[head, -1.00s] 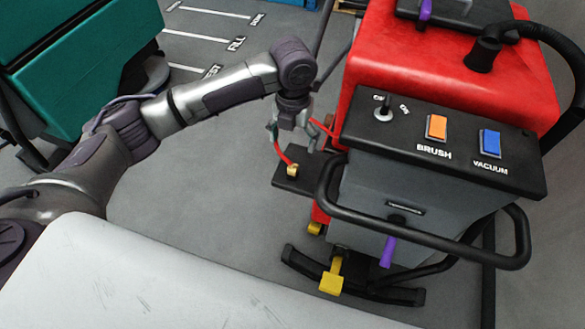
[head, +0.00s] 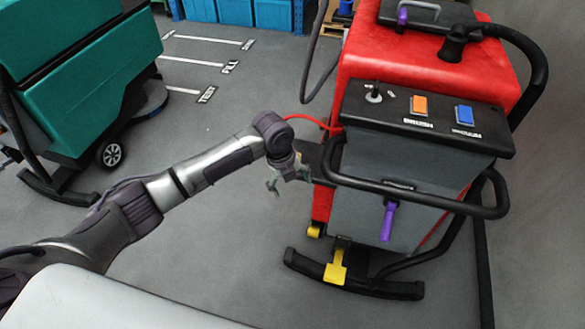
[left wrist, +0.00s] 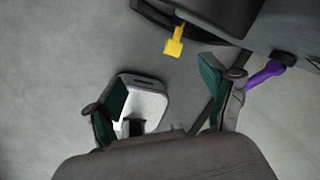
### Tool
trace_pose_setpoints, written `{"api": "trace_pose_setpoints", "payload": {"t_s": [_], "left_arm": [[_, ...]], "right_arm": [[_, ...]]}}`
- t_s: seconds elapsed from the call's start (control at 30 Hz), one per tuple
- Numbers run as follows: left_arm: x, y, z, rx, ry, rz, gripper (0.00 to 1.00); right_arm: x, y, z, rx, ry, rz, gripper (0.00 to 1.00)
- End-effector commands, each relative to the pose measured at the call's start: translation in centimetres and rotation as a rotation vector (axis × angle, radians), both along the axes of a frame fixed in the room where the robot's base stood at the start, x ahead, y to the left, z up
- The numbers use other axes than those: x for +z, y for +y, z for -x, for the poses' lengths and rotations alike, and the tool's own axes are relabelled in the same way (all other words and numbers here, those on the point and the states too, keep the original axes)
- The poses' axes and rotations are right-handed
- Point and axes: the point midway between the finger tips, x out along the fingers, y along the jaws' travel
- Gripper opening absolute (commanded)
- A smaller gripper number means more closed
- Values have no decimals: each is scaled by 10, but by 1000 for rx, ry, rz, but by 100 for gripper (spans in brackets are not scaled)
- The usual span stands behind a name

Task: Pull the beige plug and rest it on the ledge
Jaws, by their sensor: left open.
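The dark ledge (head: 317,158) juts from the left side of the red and grey scrubber (head: 410,95). It is partly covered by my left gripper (head: 289,182). A red cable (head: 310,121) runs from the scrubber's side and passes behind my left wrist. The beige plug is not visible now in either view; my wrist covers the area where the cable ends. My left gripper is open and empty, just left of and in front of the ledge. In the left wrist view its two fingers (left wrist: 160,108) are spread with only floor and my own base between them. My right gripper is not seen.
A teal machine (head: 85,80) stands at the left.

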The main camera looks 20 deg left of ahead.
Motion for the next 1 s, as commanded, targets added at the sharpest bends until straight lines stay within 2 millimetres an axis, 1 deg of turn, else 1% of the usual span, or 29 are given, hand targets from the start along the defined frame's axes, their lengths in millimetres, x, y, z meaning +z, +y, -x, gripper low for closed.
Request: {"api": "trace_pose_setpoints", "payload": {"t_s": [0.03,0.17,0.27,0.3,0.37,0.47,0.5,0.57,0.6,0.67,0.7,0.77,0.8,0.87,0.9,0.97,1.0], "left_arm": [[-15,0,1,72,7,19,83],[-50,4,0,270,11,65,83],[-80,9,3,429,19,98,83],[-93,12,6,497,23,111,83],[-114,17,11,603,29,128,83],[-156,28,27,802,46,157,83],[-176,33,38,892,55,167,83],[-208,43,59,1039,68,180,83],[-230,49,75,1138,76,188,83],[-260,59,103,1281,89,195,83],[-279,65,123,1369,96,199,83],[-305,73,155,1493,108,201,83],[-321,78,178,1571,114,199,83],[-343,85,213,1681,124,198,83],[-356,89,239,1751,131,195,83],[-372,93,277,1850,143,191,83],[-382,95,302,1912,150,185,83]], "right_arm": [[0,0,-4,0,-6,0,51],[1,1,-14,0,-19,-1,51],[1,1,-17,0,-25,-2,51],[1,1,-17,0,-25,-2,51],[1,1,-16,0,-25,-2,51],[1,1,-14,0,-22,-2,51],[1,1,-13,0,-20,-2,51],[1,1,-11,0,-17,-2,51],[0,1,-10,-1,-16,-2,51],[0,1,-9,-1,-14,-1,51],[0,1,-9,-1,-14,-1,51],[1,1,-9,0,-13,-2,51],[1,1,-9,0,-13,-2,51],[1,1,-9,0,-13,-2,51],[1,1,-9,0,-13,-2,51],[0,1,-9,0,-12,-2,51],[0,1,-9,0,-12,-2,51]]}}
